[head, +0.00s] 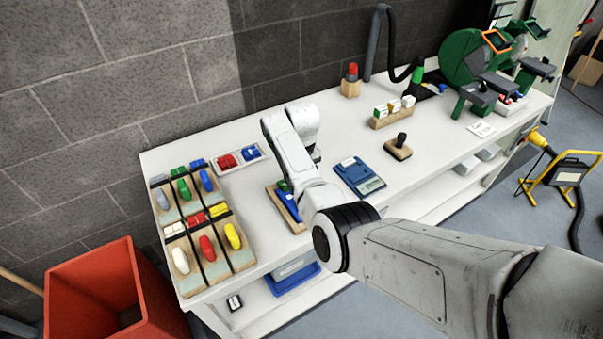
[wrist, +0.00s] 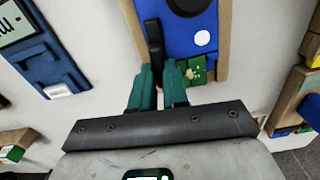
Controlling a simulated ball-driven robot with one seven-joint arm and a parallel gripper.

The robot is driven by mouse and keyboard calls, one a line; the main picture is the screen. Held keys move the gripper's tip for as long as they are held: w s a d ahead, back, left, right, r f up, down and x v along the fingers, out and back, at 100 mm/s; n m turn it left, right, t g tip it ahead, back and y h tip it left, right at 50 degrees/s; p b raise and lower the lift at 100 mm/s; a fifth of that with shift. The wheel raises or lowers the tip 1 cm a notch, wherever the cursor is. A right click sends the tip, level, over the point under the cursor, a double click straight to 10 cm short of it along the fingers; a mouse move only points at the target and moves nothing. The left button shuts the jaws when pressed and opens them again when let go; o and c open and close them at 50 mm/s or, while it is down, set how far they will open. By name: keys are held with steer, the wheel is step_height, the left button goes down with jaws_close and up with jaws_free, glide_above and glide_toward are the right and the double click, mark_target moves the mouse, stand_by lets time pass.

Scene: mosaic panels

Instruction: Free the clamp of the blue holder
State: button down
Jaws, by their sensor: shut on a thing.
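The blue holder (wrist: 188,38) sits on a wooden base and has a white round spot and a dark disc on it. It also shows in the head view (head: 288,207), partly covered by my arm. A black clamp lever (wrist: 154,38) runs along the holder's left side. My gripper (wrist: 160,72) has green fingers and is shut on the lower end of this lever. A small green board piece (wrist: 197,68) lies at the holder's near end, just right of the fingers. The head view hides the fingertips behind my arm.
A blue scale (head: 360,177) stands right of the holder. Boards with coloured pieces (head: 195,225) and a tray of red and blue parts (head: 238,157) lie to the left. A stamp (head: 398,148) stands farther right. A red bin (head: 105,290) is on the floor.

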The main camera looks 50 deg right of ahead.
steer(key=shift+n, duration=0.5)
steer(key=c, duration=1.1)
jaws_free()
step_height(320, 180, up, 11)
steer(key=shift+f, duration=0.1)
steer(key=shift+s, duration=0.1)
